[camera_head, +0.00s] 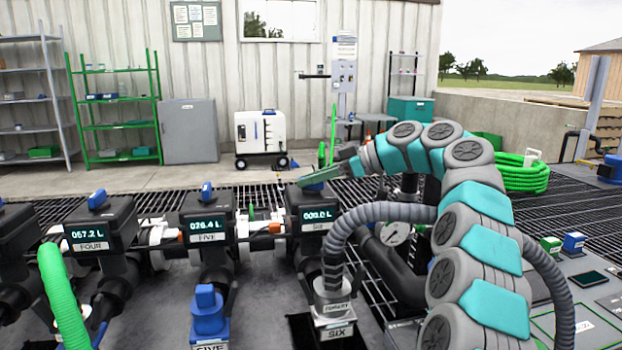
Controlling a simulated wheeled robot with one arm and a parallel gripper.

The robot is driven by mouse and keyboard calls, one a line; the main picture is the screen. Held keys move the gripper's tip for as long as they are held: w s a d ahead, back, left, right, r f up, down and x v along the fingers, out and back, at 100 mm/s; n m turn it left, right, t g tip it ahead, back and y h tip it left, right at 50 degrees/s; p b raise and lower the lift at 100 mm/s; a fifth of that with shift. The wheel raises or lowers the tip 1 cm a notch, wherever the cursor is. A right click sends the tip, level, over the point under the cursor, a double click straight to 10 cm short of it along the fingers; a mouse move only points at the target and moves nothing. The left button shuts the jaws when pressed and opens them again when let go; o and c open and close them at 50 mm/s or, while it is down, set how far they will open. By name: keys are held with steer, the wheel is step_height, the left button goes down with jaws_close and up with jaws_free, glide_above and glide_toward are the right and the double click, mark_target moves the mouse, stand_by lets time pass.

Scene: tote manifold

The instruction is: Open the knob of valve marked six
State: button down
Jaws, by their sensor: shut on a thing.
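The valve marked six (308,221) stands at the middle of the view, a dark body with a display that seems to read 000.0 L. My teal and grey arm reaches over from the right, and my gripper (318,178) is at the top of this valve, shut on its knob. The knob is mostly hidden by the gripper, so its turn angle cannot be told. A grey ribbed hose runs down to a coupling (333,300) above a plate marked SIX.
Valve five (207,228) and valve four (95,237) stand to the left with blue knobs on top. A blue fitting (207,308) stands in front of five. A green hose (60,290) rises at front left. A gauge (395,233) sits right of valve six.

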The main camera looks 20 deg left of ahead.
steer(key=shift+f+n+g, duration=0.1)
steer(key=shift+n+g, duration=0.4)
steer(key=shift+g, duration=0.1)
stand_by(0.3)
steer(key=c, duration=0.8)
jaws_free()
